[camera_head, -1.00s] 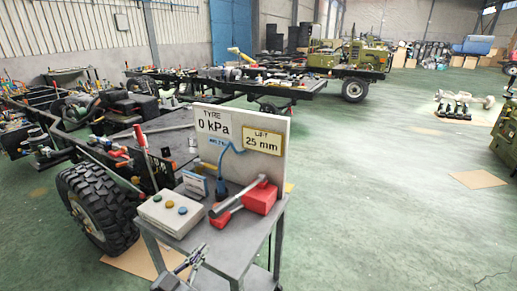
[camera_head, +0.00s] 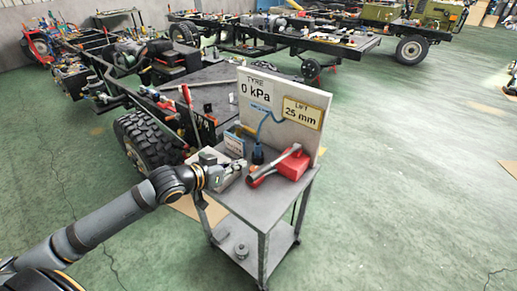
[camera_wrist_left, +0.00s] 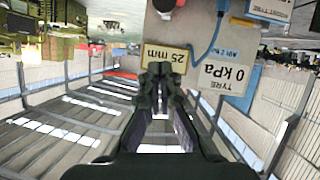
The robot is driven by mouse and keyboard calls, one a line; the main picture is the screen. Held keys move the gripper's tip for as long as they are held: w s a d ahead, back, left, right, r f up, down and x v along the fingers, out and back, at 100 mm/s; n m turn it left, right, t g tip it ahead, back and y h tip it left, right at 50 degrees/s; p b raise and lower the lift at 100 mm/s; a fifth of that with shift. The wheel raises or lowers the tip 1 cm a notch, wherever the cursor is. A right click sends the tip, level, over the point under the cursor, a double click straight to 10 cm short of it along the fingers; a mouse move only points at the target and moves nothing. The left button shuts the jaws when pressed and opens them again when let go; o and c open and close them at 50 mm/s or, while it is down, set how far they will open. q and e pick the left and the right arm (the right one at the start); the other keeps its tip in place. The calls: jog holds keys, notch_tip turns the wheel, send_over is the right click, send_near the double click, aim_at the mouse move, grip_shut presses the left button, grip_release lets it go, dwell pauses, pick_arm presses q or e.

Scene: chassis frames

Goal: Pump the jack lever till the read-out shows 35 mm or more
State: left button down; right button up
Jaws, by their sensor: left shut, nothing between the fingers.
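A red block-like unit (camera_head: 294,165) with a grey bar (camera_head: 275,166) slanting across it sits on the right of the grey cart top; it looks like the jack and its lever. The yellow-framed read-out (camera_head: 303,113) on the upright panel shows LIFT 25 mm and appears upside down in the left wrist view (camera_wrist_left: 164,53). My left gripper (camera_head: 240,165) is shut and empty, above the cart's left part and left of the grey bar, seemingly apart from it. Its shut fingers point toward the panel in the left wrist view (camera_wrist_left: 163,72). My right gripper is out of view.
The panel also has a TYRE sign (camera_head: 256,90) reading 0 kPa. A pale control box (camera_head: 206,156) is partly hidden by my left gripper. A black tyre (camera_head: 146,140) and a red-handled rod (camera_head: 187,97) stand left of the cart. The floor right of the cart is clear.

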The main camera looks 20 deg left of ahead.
pick_arm(q)
jog(key=shift+a+r+n, duration=0.2)
jog(key=shift+r, duration=0.3)
jog(key=shift+a+r+n, duration=0.2)
jog(key=shift+r, duration=0.25)
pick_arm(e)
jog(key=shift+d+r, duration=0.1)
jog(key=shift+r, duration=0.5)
pick_arm(q)
jog(key=shift+w+y, duration=0.1)
jog(key=shift+y, duration=0.2)
send_over(256, 171)
jog(key=w, duration=0.2)
jog(key=f, duration=0.4)
jog(key=shift+s+f, duration=0.2)
jog(key=shift+s, duration=0.05)
jog(key=f, duration=0.1)
jog(key=s+f, duration=0.1)
jog(key=shift+f+p, duration=0.35)
jog(key=shift+f, duration=0.05)
jog(key=shift+s+f, duration=0.25)
jog(key=shift+f, duration=0.35)
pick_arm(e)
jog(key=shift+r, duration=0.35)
pick_arm(q)
jog(key=shift+w, duration=0.1)
